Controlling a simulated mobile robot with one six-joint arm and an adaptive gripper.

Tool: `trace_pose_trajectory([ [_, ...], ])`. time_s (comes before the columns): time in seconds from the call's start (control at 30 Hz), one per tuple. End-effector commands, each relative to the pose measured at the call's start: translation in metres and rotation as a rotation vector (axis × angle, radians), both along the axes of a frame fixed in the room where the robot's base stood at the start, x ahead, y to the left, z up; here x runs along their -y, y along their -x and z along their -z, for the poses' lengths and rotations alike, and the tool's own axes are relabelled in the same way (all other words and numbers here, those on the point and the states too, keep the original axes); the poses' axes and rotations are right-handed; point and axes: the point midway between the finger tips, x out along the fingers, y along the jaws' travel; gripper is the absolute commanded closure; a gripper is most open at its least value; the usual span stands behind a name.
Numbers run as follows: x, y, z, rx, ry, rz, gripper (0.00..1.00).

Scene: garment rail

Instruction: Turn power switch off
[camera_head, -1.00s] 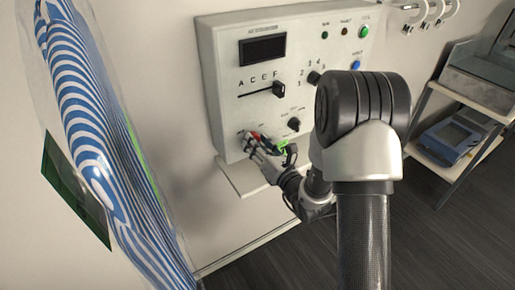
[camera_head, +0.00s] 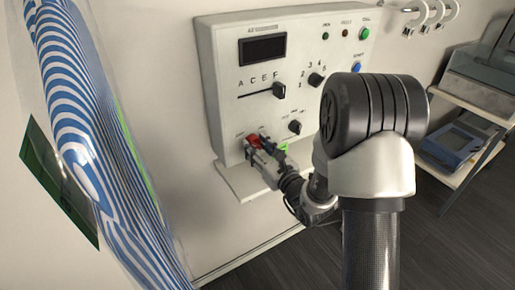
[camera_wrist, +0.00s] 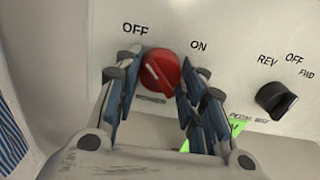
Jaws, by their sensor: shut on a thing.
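The red power switch (camera_wrist: 160,72) is a round knob with a white pointer line, on the lower left of the control panel (camera_head: 222,70). In the wrist view OFF is printed at its upper left and ON at its upper right. The pointer line slants towards the upper left, on the OFF side. My gripper (camera_wrist: 158,92) has its fingers on both sides of the knob and is shut on it. In the head view the knob (camera_head: 252,139) shows as a red spot at my gripper's tips, partly hidden by the fingers.
A black REV/OFF/FWD knob (camera_wrist: 276,100) is to the right of the power switch. A slider (camera_head: 279,90) and a numbered knob (camera_head: 316,79) are above. A ledge (camera_head: 243,184) lies below the panel. A bagged striped garment (camera_head: 95,150) hangs at left.

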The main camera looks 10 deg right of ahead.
Motion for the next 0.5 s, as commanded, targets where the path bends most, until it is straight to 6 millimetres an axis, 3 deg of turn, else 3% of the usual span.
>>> trace_pose_trajectory([
  [0.3, 0.0000, 0.0001, 0.0002, 0.000, 0.003, 0.000, 0.87],
  [0.33, 0.0000, 0.0001, 0.0002, 0.000, 0.003, 0.000, 0.61],
  [0.5, 0.0000, 0.0000, 0.0001, 0.000, 0.002, 0.000, 0.50],
])
